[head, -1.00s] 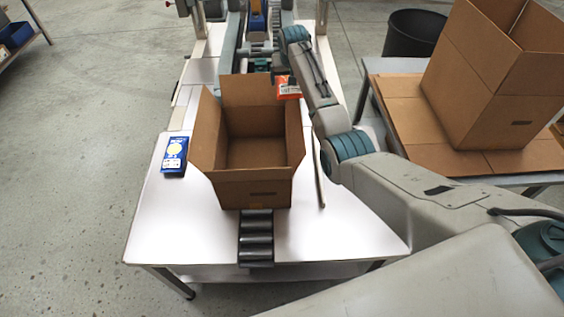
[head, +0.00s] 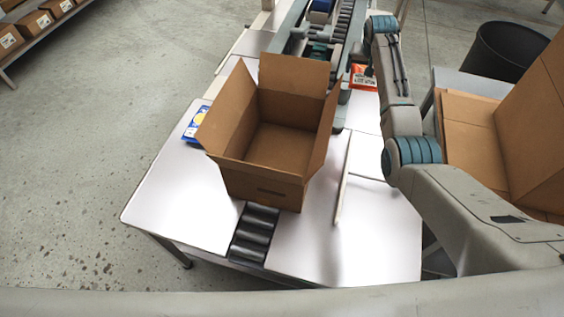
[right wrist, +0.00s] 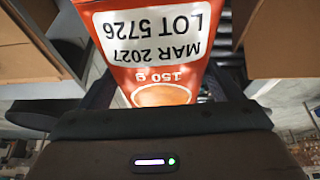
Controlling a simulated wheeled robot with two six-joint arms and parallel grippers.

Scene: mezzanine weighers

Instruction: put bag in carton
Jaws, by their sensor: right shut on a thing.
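The open brown carton (head: 277,187) stands on the white table with its flaps up. Its visible inside is empty. The orange bag (head: 363,82) is beyond the carton's right rear corner, apart from it. My right gripper (head: 360,66) is shut on the bag; its fingertips are hard to make out in the head view. In the right wrist view the orange bag (right wrist: 160,75) fills the middle, with its white date label upside down, above the dark gripper (right wrist: 160,118). My left gripper is not in view.
A blue packet (head: 194,124) lies left of the carton, partly hidden by its flap. Rollers (head: 254,235) run in front of the carton, and a conveyor lies behind. Another large carton (head: 535,120) and a black bin (head: 507,50) are at right. The table's front left is clear.

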